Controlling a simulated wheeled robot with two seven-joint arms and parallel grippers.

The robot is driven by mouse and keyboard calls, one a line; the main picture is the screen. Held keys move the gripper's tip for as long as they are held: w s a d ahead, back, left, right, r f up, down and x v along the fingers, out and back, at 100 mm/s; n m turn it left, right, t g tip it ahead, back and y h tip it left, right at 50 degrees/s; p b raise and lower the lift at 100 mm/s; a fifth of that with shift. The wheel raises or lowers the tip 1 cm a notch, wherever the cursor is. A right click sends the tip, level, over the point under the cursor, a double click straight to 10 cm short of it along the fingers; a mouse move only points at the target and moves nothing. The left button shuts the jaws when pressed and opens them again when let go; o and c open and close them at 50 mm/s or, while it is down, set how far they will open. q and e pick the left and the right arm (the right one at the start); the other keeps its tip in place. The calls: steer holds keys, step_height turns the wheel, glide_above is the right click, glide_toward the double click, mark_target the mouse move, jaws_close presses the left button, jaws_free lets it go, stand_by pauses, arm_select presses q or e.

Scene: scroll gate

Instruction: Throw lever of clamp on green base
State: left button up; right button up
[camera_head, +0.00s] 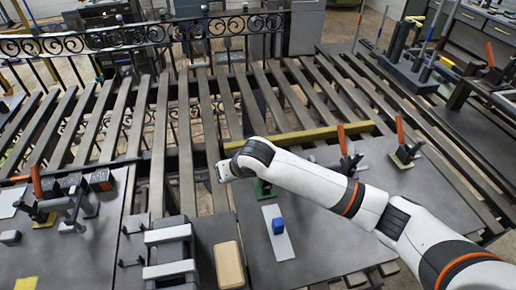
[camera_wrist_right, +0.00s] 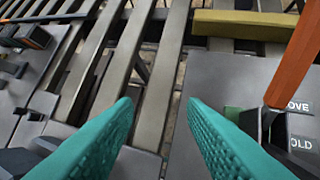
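The clamp on the green base is partly hidden behind my right arm in the head view, where a piece of green base (camera_head: 263,188) shows below the arm. An orange lever (camera_head: 342,139) stands up just behind the arm. In the right wrist view, an orange lever (camera_wrist_right: 294,55) rises at the right edge from a dark clamp body (camera_wrist_right: 255,122), with a bit of green base (camera_wrist_right: 233,113) beside it. My right gripper (camera_wrist_right: 160,104) is open and empty, its teal fingers left of the lever and apart from it. My left gripper is not in view.
A clamp on a yellow base (camera_head: 405,154) stands to the right; another orange-levered clamp (camera_head: 38,183) is at the left. A yellow bar (camera_head: 300,136) lies across the slats behind the arm. A blue block (camera_head: 278,226) on a pale strip and a tan block (camera_head: 228,265) are in front.

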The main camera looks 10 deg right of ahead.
steer(key=w+d+r+m+g+h, duration=0.1)
steer(key=w+d+r+m+h, duration=0.15)
steer(key=w+d+r, duration=0.5)
steer(key=shift+g+h, duration=0.3)
steer(key=shift+h, duration=0.05)
steer(key=x, duration=0.3)
steer(key=d+p+x, duration=0.1)
steer(key=x, duration=0.3)
steer(key=s+d+x, duration=0.1)
steer(key=x, duration=0.2)
steer(key=shift+w+d+f+p, duration=0.1)
steer(key=shift+d+f+p, duration=0.05)
steer(key=shift+f+p, duration=0.2)
steer(key=shift+c, duration=0.6)
jaws_close()
